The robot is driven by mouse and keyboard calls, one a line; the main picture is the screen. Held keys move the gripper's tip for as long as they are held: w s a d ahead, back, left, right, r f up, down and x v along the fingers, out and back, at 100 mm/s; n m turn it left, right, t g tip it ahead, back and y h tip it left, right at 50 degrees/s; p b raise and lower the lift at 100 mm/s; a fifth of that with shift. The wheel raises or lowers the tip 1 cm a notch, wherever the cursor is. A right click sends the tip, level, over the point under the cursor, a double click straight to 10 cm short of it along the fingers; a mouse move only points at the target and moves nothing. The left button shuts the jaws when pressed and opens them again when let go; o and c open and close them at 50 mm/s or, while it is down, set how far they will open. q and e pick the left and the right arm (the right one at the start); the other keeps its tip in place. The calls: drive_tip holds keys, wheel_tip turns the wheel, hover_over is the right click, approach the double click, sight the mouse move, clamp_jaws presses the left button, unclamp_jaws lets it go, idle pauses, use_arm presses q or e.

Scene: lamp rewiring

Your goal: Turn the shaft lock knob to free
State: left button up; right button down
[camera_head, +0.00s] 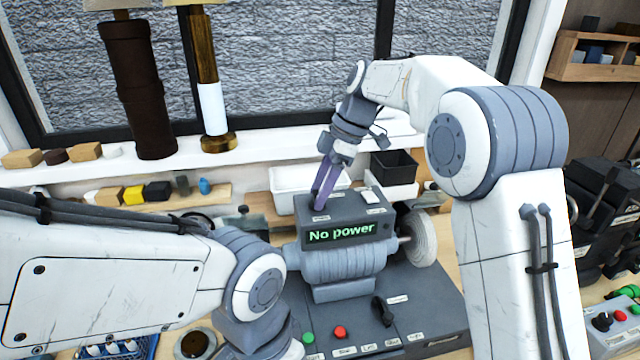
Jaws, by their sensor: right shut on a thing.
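The grey motor unit (340,265) stands on a dark base on the bench, and its display box reads "No power" in green (341,232). My right gripper (320,203) reaches down from behind onto the left part of the box's top. Its purple-grey fingers are shut on a small knob there, which I take for the shaft lock knob; the fingers hide it, so its setting cannot be read. A small label lies just in front of the fingertips. My left arm comes in from the left in front, and its gripper is out of view.
A white wheel (420,237) sits at the unit's right end. A red button (340,332), a green button (308,338) and a black knob (381,310) are on the base. White (285,184) and black (394,165) bins stand behind. Lamp columns (138,90) stand on the sill.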

drive_tip(key=shift+n, duration=0.3)
idle(0.4)
drive_tip(key=shift+c, duration=1.2)
unclamp_jaws()
drive_tip(key=v, duration=1)
drive_tip(key=shift+r+p, duration=0.3)
drive_tip(key=shift+w, duration=0.1)
